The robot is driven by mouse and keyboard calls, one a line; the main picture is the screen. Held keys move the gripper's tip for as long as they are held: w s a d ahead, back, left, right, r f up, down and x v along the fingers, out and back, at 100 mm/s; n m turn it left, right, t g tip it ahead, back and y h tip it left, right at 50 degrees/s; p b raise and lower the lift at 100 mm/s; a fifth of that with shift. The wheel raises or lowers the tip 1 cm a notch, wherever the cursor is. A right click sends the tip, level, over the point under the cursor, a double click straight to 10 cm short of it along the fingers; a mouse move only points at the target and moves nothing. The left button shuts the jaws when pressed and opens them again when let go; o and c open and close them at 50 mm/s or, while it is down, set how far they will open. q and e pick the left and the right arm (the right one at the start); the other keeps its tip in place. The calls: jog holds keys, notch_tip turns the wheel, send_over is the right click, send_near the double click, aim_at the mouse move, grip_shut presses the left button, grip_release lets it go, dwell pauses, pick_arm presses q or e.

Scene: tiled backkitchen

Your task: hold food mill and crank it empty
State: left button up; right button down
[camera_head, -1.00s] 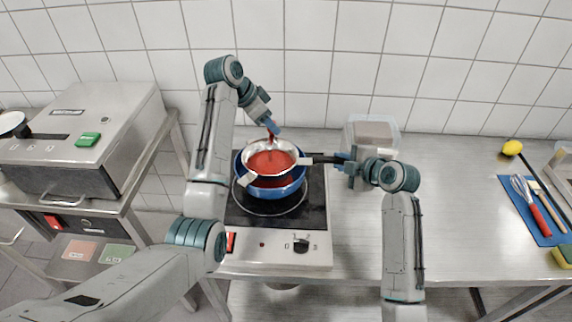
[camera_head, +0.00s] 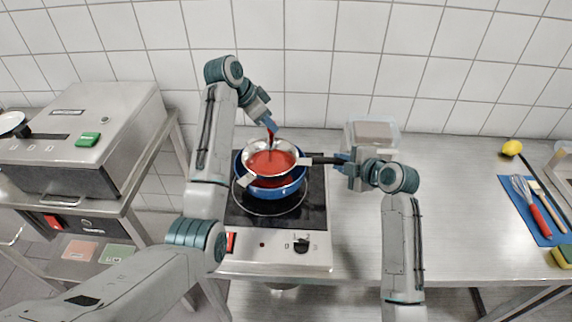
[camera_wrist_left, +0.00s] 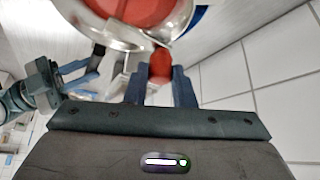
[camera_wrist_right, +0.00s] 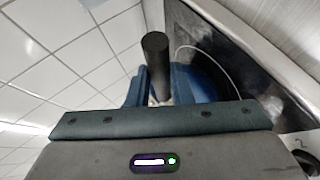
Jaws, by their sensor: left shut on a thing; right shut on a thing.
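The food mill (camera_head: 247,177) is a steel bowl with red sauce (camera_head: 268,162) in it, sitting over a blue pot (camera_head: 290,190) on the hob. My left gripper (camera_head: 270,125) is above the mill's back rim, shut on the red crank knob (camera_wrist_left: 160,66). The bowl's rim and red contents also show at the top of the left wrist view. My right gripper (camera_head: 345,160) is to the right of the mill, shut on its black handle (camera_wrist_right: 156,62). How much sauce is in the pot is mostly hidden by the mill.
The black hob (camera_head: 313,200) has a control knob in front. A clear container (camera_head: 358,130) stands behind my right gripper. The steel counter between is clear.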

pick_arm(q)
jog(key=shift+r, duration=0.1)
jog(key=d, duration=0.1)
jog(key=s+d, duration=0.1)
jog(key=d, duration=0.1)
dwell(0.3)
jog(key=shift+s+d, duration=0.9)
jog(key=shift+s, duration=0.25)
